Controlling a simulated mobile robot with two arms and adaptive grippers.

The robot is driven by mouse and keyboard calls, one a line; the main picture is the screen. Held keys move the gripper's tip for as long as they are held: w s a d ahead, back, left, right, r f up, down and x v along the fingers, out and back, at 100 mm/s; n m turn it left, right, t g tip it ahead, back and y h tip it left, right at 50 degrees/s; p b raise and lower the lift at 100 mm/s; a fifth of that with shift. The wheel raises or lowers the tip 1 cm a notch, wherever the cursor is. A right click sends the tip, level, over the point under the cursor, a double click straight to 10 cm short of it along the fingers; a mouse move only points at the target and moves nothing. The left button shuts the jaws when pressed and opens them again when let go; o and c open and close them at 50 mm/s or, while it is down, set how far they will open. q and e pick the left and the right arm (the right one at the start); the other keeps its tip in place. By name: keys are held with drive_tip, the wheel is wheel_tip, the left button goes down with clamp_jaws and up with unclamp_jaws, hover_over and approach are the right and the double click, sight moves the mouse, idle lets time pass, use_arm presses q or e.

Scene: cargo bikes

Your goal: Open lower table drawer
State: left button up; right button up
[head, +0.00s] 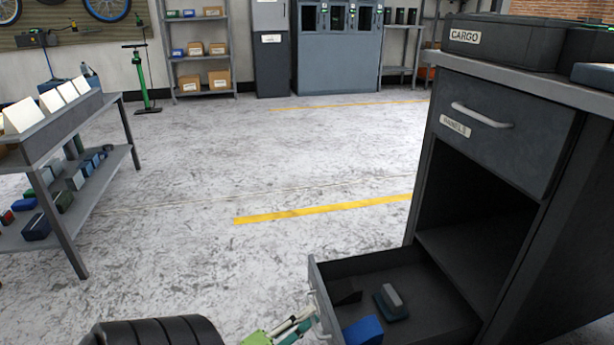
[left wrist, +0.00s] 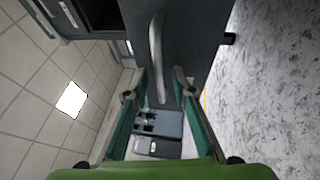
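The lower drawer (head: 420,290) of the grey cabinet is pulled well out, and its inside shows. A blue block (head: 363,331) and a dark grey piece (head: 391,302) lie in it. The drawer's pale handle (head: 318,318) is on its front, at the bottom of the head view. My left gripper (head: 300,326), green, is at that handle. In the left wrist view the handle (left wrist: 155,60) runs between the two fingertips (left wrist: 159,80), with a gap showing beside it, so the fingers look open around it. My right gripper is in neither view.
The upper drawer (head: 500,130) with its label and handle is shut. A dark cargo case (head: 505,42) stands on the cabinet top. A shelf bench (head: 75,150) with several small parts is at the left. The floor (head: 260,160) between is clear.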

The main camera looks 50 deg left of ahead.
use_arm(q)
drive_tip(key=s+f, duration=0.2)
drive_tip(key=s, duration=0.9)
drive_tip(key=shift+s, duration=0.4)
